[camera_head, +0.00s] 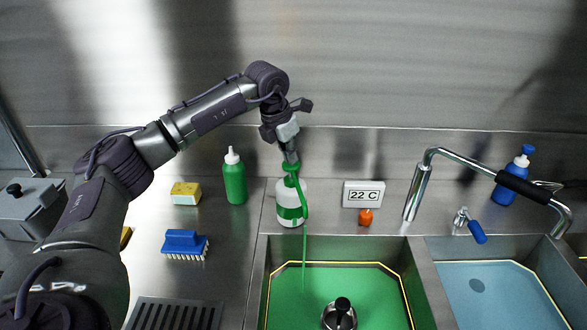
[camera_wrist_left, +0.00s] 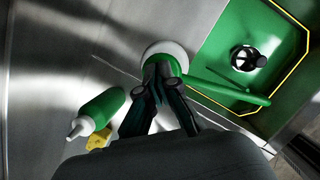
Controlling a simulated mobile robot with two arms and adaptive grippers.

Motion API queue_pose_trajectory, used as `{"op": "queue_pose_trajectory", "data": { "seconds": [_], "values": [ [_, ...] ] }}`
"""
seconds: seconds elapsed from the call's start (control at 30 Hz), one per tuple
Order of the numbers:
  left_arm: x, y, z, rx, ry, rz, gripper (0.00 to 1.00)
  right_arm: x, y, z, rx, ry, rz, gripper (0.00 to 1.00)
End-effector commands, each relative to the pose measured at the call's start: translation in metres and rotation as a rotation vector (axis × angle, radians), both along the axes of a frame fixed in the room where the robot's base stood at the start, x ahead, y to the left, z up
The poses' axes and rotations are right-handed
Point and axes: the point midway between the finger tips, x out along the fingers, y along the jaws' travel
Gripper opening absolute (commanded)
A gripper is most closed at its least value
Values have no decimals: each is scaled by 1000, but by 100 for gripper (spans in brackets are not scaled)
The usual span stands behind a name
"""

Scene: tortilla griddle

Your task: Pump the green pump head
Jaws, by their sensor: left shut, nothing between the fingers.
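The green pump head (camera_head: 301,194) sits on a white bottle with a green band (camera_head: 290,213), upright at the back edge of the green basin. Its long spout points toward the basin, and a thin green stream (camera_head: 304,262) runs down from it. My left gripper (camera_head: 291,157) is shut and empty, pointing down with its fingertips at the top of the pump head, seemingly touching it. In the left wrist view the shut fingertips (camera_wrist_left: 161,70) cover part of the pump head, and the spout (camera_wrist_left: 230,92) extends right. My right gripper is not in view.
The green basin (camera_head: 409,284) holds a dark-knobbed plug (camera_head: 342,304). A green squeeze bottle (camera_head: 234,179), yellow sponge (camera_head: 185,193) and blue brush (camera_head: 184,243) stand left. A temperature display (camera_head: 363,194), small orange item (camera_head: 366,216) and tap (camera_head: 417,192) are right. A blue pump bottle (camera_head: 511,178) stands farther right.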

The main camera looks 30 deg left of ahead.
Motion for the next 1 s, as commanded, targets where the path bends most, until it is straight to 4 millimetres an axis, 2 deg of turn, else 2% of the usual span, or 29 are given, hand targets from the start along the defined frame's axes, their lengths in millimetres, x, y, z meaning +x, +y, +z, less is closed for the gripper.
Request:
{"op": "queue_pose_trajectory", "data": {
  "seconds": [0.37, 0.57, 0.83, 1.0],
  "values": [
    [0, 0, -16, 1, 3, 0, 0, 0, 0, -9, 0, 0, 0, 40],
    [0, 0, -9, 0, 2, 0, 0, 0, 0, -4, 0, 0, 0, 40],
    [0, 0, 13, 0, 1, 0, 0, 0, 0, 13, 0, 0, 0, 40],
    [0, 0, 14, 0, 2, 0, 0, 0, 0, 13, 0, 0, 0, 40]
  ]
}}
